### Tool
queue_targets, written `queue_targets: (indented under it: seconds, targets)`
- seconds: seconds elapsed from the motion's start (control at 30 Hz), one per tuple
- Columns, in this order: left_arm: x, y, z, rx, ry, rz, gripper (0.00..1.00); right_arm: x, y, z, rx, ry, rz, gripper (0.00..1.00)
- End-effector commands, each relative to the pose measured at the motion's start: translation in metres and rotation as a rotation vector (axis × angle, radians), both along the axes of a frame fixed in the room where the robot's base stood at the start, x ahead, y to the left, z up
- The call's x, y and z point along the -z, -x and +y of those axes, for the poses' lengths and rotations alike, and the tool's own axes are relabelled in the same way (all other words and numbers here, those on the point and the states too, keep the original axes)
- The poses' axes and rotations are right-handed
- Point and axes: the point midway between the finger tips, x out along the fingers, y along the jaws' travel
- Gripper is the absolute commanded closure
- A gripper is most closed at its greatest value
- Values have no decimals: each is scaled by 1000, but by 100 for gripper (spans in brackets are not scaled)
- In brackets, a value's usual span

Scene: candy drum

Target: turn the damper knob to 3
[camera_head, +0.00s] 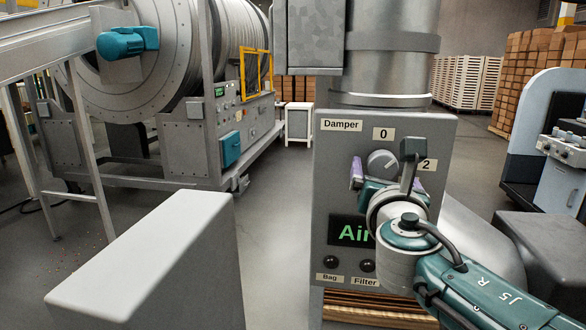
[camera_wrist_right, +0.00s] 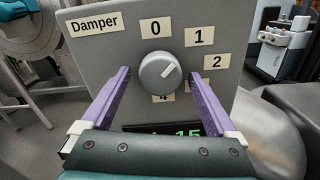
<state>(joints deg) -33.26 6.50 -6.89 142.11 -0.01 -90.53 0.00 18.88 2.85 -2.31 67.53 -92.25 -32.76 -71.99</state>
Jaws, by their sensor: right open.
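The round grey damper knob (camera_head: 381,163) sits on the front of the grey control panel (camera_head: 335,180). In the right wrist view the knob (camera_wrist_right: 158,73) has a light pointer line aimed to the upper right, roughly towards the 1 label (camera_wrist_right: 199,37). The 0, 2 and 4 labels also show around it; the 3 label is mostly hidden behind the finger on the right. My right gripper (camera_wrist_right: 160,74) is open, its purple fingers on either side of the knob with gaps visible. In the head view its wrist covers part of the panel. My left gripper is not in view.
A green-lit display (camera_head: 352,232) is below the knob, partly covered by my right arm. Two black buttons (camera_head: 330,261) sit under it. A large drum machine (camera_head: 215,50) stands at left; a pale machine (camera_head: 565,150) stands at right.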

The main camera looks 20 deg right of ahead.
Motion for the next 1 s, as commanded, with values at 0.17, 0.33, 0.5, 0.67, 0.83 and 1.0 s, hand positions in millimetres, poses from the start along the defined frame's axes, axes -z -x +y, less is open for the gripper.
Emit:
queue_targets:
  seconds: [0.17, 0.33, 0.5, 0.67, 0.83, 1.0]
  targets:
    - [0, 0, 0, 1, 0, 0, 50, 0, 0, 0, 0, 0, 0, 6]
    - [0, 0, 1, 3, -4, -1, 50, 0, 0, 0, 0, 0, 0, 25]
    - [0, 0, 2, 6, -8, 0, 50, 0, 0, 0, 0, 0, 0, 44]
    - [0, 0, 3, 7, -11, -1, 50, 0, 0, 0, 0, 0, 0, 62]
    - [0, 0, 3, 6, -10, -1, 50, 0, 0, 0, 0, 0, 0, 82]
    - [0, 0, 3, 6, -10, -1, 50, 0, 0, 0, 0, -1, -1, 92]
